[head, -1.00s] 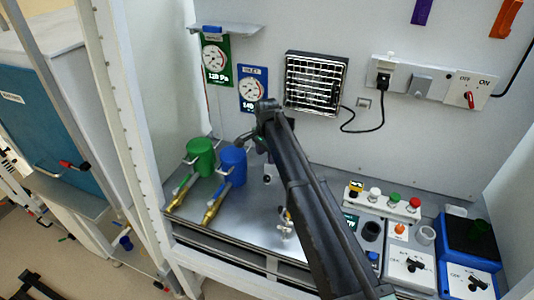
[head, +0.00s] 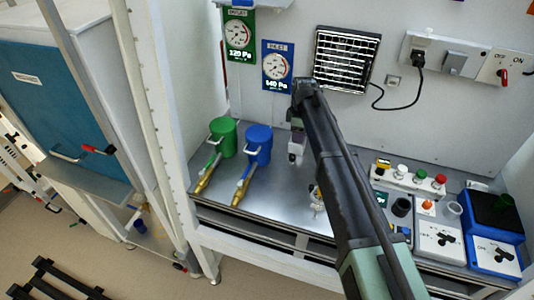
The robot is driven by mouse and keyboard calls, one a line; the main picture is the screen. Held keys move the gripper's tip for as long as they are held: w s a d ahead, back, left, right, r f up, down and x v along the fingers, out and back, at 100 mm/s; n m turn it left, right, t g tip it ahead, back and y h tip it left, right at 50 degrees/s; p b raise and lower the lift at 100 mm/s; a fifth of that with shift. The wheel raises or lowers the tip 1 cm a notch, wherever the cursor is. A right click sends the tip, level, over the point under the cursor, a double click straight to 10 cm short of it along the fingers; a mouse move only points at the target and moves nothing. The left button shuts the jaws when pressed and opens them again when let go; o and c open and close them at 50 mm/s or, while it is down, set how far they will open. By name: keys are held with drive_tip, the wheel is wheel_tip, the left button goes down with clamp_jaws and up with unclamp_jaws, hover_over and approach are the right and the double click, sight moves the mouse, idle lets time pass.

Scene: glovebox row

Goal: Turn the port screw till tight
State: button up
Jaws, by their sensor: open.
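My gripper (head: 295,157) is small in the head view, hanging below the far end of my dark arm, over the bench behind the fittings. It is open, with nothing seen between its fingers. A small pale and brass fitting (head: 317,198) stands on the metal bench just left of my arm, to the right of and nearer than my gripper. My arm partly covers it. I cannot tell for sure whether it is the port screw. My gripper looks apart from it.
A green canister (head: 223,136) and a blue canister (head: 258,144) with brass-ended valves stand left on the bench. Control boxes (head: 438,243) and a button strip (head: 410,176) crowd the right. Gauges (head: 277,65) and a vent grille (head: 346,60) are on the back wall. Bare bench (head: 275,205) lies between.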

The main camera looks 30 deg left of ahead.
sight(292, 156)
drive_tip(key=f+n+b, duration=0.3)
drive_tip(key=a+f+n+b, duration=0.1)
drive_tip(key=f+n+b, duration=0.3)
drive_tip(key=s+f+n+b, duration=0.1)
drive_tip(key=f+n+b, duration=0.2)
drive_tip(key=f+b, duration=0.1)
drive_tip(key=shift+a+n, duration=0.2)
drive_tip(key=shift+n, duration=0.2)
drive_tip(key=shift+r, duration=0.1)
drive_tip(key=shift+c, duration=0.4)
drive_tip(key=c, duration=0.8)
drive_tip(key=shift+c, duration=0.2)
drive_tip(key=shift+m, duration=0.3)
